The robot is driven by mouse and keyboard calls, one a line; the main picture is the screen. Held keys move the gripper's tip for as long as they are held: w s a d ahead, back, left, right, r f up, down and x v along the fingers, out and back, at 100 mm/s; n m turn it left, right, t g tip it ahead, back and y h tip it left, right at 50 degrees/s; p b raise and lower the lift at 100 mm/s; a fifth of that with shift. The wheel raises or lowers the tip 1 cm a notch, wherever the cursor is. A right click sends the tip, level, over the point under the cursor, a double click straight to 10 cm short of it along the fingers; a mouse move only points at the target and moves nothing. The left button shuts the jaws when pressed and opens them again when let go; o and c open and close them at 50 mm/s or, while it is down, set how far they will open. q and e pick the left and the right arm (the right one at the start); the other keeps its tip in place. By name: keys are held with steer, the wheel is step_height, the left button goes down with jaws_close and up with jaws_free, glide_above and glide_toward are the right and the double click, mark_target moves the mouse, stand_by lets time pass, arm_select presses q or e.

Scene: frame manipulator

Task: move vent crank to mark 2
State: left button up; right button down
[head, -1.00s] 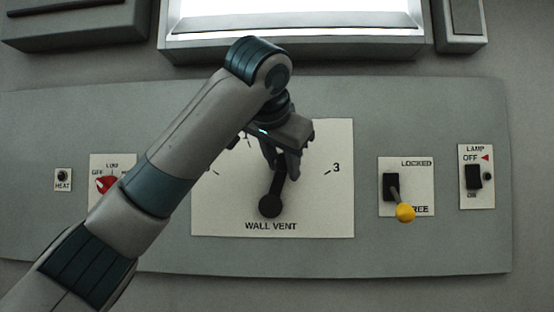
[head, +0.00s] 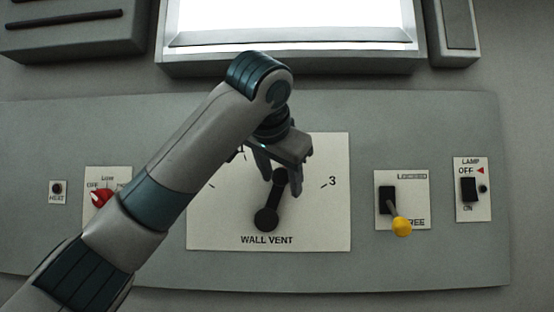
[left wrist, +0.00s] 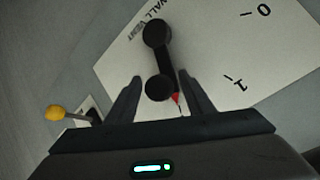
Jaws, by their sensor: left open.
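The black vent crank (head: 273,200) is on the white WALL VENT plate (head: 318,220). Its hub is just above the label, and its arm points up and slightly right in the head view. In the left wrist view the crank's knob (left wrist: 160,88), with a red pointer beside it (left wrist: 176,98), shows between the two fingers. My left gripper (head: 281,172) is open around the knob, with a gap on each side. Mark 3 (head: 332,181) is visible at right; marks 1 (left wrist: 236,84) and 0 (left wrist: 264,12) show in the wrist view. I cannot see mark 2. My right gripper is out of view.
Right of the plate is a LOCKED/FREE lever with a yellow knob (head: 401,226), then a lamp switch (head: 469,189). A bright framed window (head: 290,40) is above.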

arm_select(q)
steer(key=shift+s+r+b, duration=0.2)
steer(key=shift+s+b, duration=0.1)
steer(key=shift+s, duration=0.2)
steer(key=b+v, duration=0.7)
steer(key=v, duration=0.9)
steer(key=shift+s, duration=0.1)
